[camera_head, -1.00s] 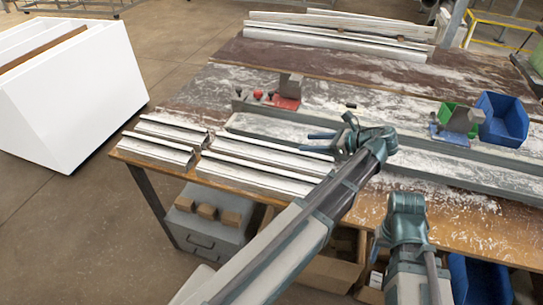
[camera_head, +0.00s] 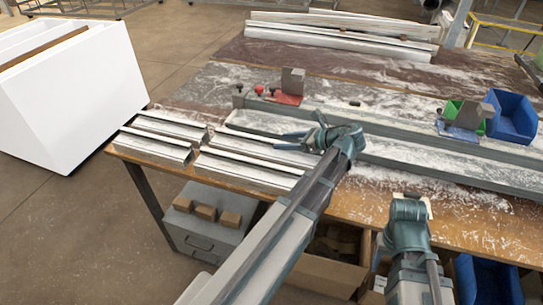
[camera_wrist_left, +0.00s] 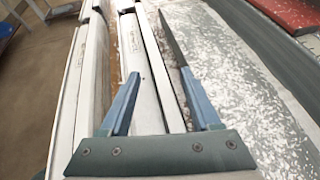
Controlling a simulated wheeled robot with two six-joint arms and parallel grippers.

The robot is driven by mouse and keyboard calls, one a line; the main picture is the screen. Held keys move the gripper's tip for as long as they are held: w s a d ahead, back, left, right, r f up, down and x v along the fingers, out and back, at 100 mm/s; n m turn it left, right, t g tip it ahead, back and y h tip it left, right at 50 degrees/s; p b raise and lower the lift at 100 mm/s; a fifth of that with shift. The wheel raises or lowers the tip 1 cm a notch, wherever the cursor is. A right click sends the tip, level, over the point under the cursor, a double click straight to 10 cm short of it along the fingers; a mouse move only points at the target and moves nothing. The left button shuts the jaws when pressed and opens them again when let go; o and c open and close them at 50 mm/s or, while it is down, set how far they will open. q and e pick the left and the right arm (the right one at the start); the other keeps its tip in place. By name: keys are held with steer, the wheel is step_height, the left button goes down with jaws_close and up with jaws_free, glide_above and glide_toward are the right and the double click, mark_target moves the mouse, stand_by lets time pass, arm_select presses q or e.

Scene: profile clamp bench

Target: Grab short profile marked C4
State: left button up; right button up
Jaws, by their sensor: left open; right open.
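Short profiles, pale and dusted white, lie at the table's left front in the camera_head view: one behind (camera_head: 170,128), one in front (camera_head: 152,148). Longer profiles (camera_head: 245,172) lie just right of them. Small dark marks show on profiles in the left wrist view (camera_wrist_left: 130,40), too small to read, so I cannot tell which is C4. My left gripper (camera_head: 282,141) is open above the longer profiles, right of the short ones. In the left wrist view its fingers (camera_wrist_left: 160,75) span a profile without visibly gripping it. My right gripper (camera_head: 410,200) is at the table's front edge, open, its fingers mostly hidden.
A long rail (camera_head: 440,152) crosses the table behind the profiles. A red clamp block (camera_head: 287,98) and a blue bin (camera_head: 512,117) stand along it. More long profiles (camera_head: 340,40) lie at the back.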

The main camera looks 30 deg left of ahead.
arm_select(q)
steer(key=shift+x, duration=1.05)
jaws_close()
stand_by(0.5)
